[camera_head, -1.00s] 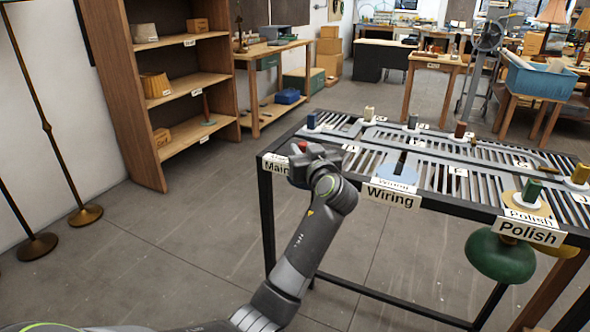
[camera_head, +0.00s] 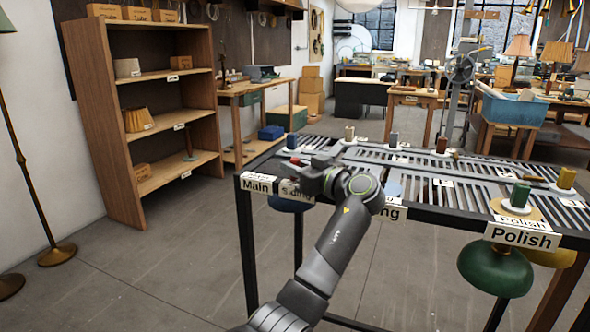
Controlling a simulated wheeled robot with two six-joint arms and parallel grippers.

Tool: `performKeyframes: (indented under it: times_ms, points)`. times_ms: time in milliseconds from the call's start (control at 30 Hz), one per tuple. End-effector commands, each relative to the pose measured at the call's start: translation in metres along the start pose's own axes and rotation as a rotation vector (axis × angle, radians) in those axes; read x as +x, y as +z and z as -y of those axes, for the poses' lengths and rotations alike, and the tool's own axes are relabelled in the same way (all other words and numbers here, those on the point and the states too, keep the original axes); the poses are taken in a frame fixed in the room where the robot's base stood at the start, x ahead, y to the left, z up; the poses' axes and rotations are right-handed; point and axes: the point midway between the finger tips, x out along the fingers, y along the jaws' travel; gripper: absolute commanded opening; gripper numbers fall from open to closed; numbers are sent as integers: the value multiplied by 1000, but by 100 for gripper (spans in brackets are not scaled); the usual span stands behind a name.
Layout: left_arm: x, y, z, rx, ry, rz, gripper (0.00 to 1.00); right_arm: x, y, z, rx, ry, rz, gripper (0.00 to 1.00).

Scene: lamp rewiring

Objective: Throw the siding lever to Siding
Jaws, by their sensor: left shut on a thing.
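The rail table (camera_head: 460,205) has a slatted top and front signs. The Main sign (camera_head: 257,184) and siding sign (camera_head: 291,188) sit side by side at its left front corner. My left gripper (camera_head: 308,172) is over this corner, just right of the siding sign, shut on what seems to be the siding lever. A small red piece (camera_head: 294,160) shows just beyond the fingers; it may be part of the lever. The lever's shaft and exact angle are hidden by my gripper. My right gripper is not in view.
My left arm partly covers the Wiring sign (camera_head: 394,213). The Polish sign (camera_head: 522,236) hangs at the right, above a green lampshade (camera_head: 496,268). Several spools stand on the table, including a green spool (camera_head: 519,194). A wooden shelf (camera_head: 140,110) stands left; the floor between is clear.

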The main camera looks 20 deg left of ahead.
Motion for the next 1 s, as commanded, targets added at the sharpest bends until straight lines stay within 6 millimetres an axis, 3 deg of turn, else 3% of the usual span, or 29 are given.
performKeyframes:
  times_ms: [200,233,367,733,1000]
  points:
    - [0,-2,0,1,3,-3,0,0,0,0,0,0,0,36]
    - [0,-2,0,0,3,-3,27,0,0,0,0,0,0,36]
    - [0,-2,0,0,3,-2,43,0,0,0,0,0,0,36]
    - [-9,0,-1,-1,5,1,43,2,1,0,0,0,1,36]
    - [-65,2,-1,-3,9,3,43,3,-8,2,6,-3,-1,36]
